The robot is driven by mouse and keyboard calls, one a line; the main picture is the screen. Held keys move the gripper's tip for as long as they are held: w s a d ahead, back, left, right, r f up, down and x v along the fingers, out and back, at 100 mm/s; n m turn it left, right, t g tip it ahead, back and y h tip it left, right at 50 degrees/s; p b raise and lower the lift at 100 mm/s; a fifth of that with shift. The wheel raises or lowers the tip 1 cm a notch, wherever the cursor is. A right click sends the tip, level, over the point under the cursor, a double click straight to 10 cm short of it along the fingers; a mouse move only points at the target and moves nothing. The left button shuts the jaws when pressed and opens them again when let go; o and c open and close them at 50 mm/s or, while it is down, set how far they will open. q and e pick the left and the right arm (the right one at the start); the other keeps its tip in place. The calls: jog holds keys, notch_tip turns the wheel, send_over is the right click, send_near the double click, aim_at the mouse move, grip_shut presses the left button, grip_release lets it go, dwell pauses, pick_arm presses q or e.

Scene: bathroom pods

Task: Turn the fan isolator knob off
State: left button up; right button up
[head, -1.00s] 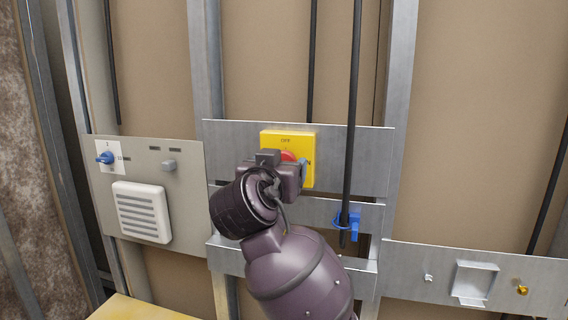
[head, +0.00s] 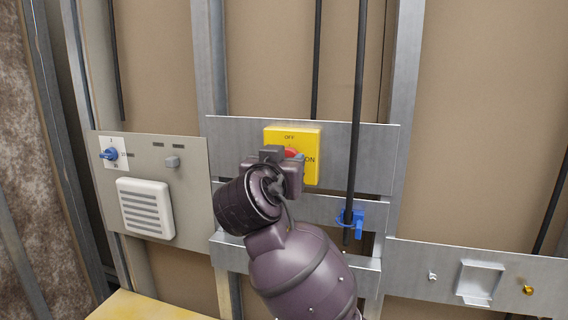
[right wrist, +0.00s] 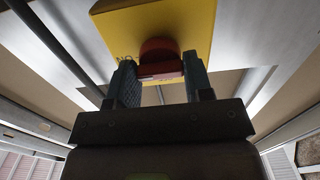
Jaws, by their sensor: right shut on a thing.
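A yellow isolator box (head: 308,140) is fixed to a metal plate on the wall, marked OFF at the top and ON at the right. Its red knob (head: 291,153) is mostly hidden behind my right gripper (head: 284,160) in the head view. In the right wrist view the red knob (right wrist: 160,60) sits between the two fingers of my right gripper (right wrist: 160,85), which is shut on it, in front of the yellow box (right wrist: 190,22). The knob's exact angle cannot be read. My left gripper is not in view.
A grey panel at the left carries a blue knob (head: 109,154), a small grey button (head: 172,161) and a white vent (head: 145,208). A black pipe (head: 356,100) with a blue valve (head: 352,222) runs right of the box. A metal tray-like holder (head: 479,282) is at lower right.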

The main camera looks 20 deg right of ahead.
pick_arm(q)
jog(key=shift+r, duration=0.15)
jog(key=p, duration=0.2)
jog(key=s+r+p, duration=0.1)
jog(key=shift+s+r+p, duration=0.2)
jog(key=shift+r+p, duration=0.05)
jog(key=shift+p, duration=0.1)
pick_arm(e)
jog(key=n, duration=1.7)
jog(key=shift+n, duration=0.3)
jog(key=o, duration=0.9)
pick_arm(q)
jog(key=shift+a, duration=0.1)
